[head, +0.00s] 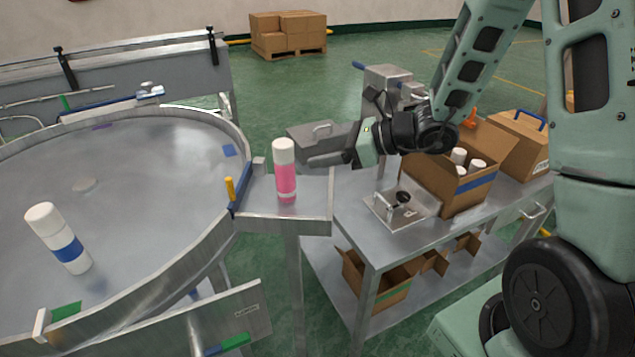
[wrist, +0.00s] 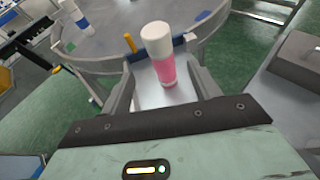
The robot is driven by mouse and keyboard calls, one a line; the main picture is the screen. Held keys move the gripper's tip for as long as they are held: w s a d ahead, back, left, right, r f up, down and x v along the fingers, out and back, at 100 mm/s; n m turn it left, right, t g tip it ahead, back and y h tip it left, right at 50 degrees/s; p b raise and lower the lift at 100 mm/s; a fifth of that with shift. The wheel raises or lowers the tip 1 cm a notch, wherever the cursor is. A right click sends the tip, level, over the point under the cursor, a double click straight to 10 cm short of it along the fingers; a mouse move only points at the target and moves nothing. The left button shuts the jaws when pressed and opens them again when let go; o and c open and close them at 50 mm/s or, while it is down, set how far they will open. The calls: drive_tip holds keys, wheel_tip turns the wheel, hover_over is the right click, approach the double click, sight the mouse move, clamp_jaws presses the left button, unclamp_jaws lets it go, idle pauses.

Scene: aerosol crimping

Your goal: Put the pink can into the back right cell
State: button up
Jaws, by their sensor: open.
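The pink can (head: 286,178) has a white cap and stands upright on the small metal shelf (head: 260,216) beside the round table. It also shows in the wrist view (wrist: 164,68), ahead of my gripper and between its two fingers. My gripper (head: 318,145) is open and level, to the right of the can in the head view. I cannot tell whether a finger touches the can. The open cardboard box (head: 425,182) on the steel bench holds white-capped cans (head: 468,162). Its cells are mostly hidden by the box walls.
A white can with a blue band (head: 60,240) stands tilted-looking on the round table (head: 150,170). A metal fixture with a black knob (head: 400,204) sits on the bench (head: 400,240) before the box. A closed carton (head: 518,140) stands behind. Cardboard pieces lie on the lower shelf.

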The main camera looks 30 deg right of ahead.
drive_tip(key=s+a+n+g, duration=1)
drive_tip(key=s+a+n, duration=0.4)
drive_tip(key=s, duration=0.1)
drive_tip(key=s+n+t+h, duration=0.1)
drive_tip(key=s+n+h, duration=0.8)
drive_tip(key=n, duration=1.1)
drive_tip(key=shift+s+d+r+h, duration=0.3)
drive_tip(key=shift+s+d+r, duration=0.15)
drive_tip(key=shift+s, duration=0.75)
drive_tip(key=shift+o, duration=0.5)
